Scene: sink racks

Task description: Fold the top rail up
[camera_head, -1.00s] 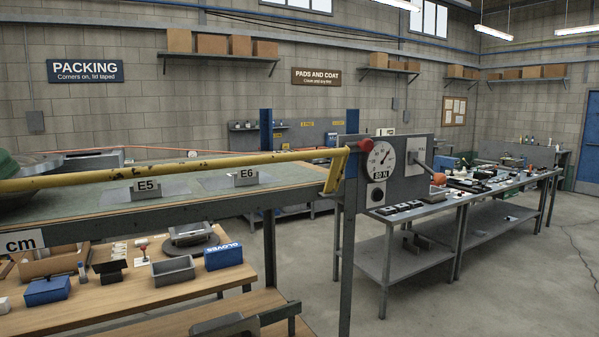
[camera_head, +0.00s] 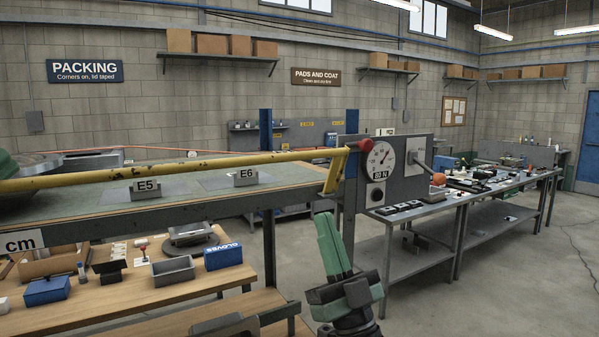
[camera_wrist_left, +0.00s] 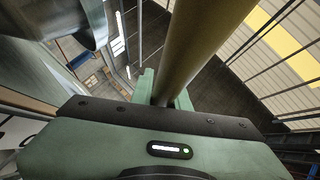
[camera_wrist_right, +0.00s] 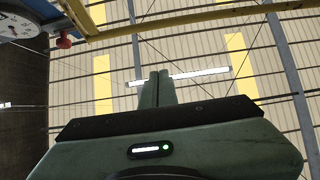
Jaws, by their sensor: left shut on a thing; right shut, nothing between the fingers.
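The yellow top rail (camera_head: 180,163) runs from the left edge to a bent end beside the gauge post, above the green table top. It also crosses the top of the right wrist view (camera_wrist_right: 190,16). My left gripper (camera_wrist_left: 164,96) is shut on the rail, which passes between its fingers in the left wrist view. In the head view only a green part of my left side shows at the left edge. My right gripper (camera_head: 327,232) is shut and empty, fingers pointing up, below the rail's bent end. Its shut fingers also show in the right wrist view (camera_wrist_right: 157,88).
A grey gauge box with a dial (camera_head: 380,161) marked 80 N stands right of the rail's end. A red knob (camera_head: 366,146) is beside it. A parts bench (camera_head: 460,200) stands to the right.

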